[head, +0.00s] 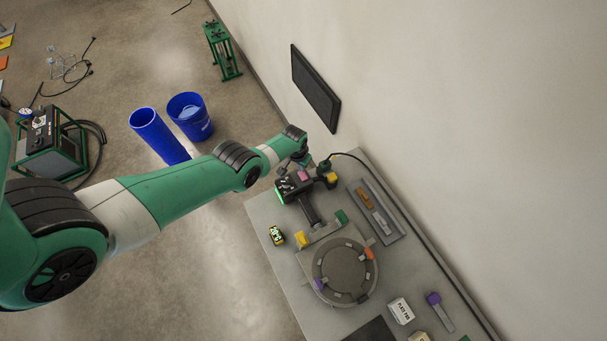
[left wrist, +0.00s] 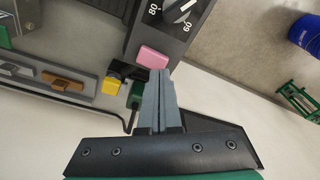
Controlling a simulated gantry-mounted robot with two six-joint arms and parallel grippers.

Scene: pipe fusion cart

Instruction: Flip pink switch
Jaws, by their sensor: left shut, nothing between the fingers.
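The pink switch (left wrist: 152,56) sits on the dark control box in the left wrist view. It also shows in the head view (head: 304,174) at the far end of the grey cart. My left gripper (left wrist: 159,72) is shut and empty, with its fingertips right at the lower edge of the pink switch. I cannot tell if they touch it. In the head view my left gripper (head: 303,160) is small and partly hidden by my arm. My right gripper is not in view.
Beside the pink switch are a yellow block (left wrist: 112,82) and a dial (left wrist: 178,10) with numbers. A round clamp (head: 345,270), a tray (head: 385,225) and a small digital display (head: 276,236) are on the cart. The wall stands close behind.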

